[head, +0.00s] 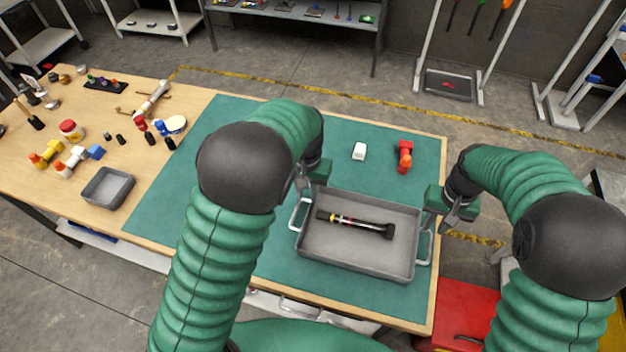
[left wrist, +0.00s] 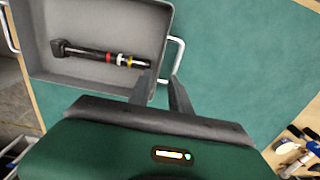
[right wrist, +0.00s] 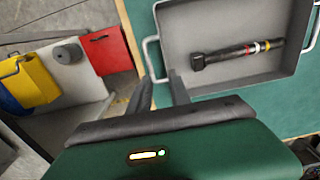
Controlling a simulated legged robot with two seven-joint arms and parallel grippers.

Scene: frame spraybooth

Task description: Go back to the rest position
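A grey tray (head: 340,262) with a pale handle at each end sits on the green mat (head: 180,190). A black tool with yellow, white and red bands (head: 355,224) lies in it. My left gripper (head: 303,190) is over the tray's left handle (head: 296,216); the left wrist view shows its fingers (left wrist: 161,88) apart beside that handle (left wrist: 179,52). My right gripper (head: 452,216) is by the right handle (head: 428,246); the right wrist view shows its fingers (right wrist: 160,88) apart, near that handle (right wrist: 148,58). Both look empty; whether they touch the handles is unclear.
A small grey bin (head: 107,187) and several tools and bottles crowd the table's left. A red box (head: 465,312) is beyond the table's right edge.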

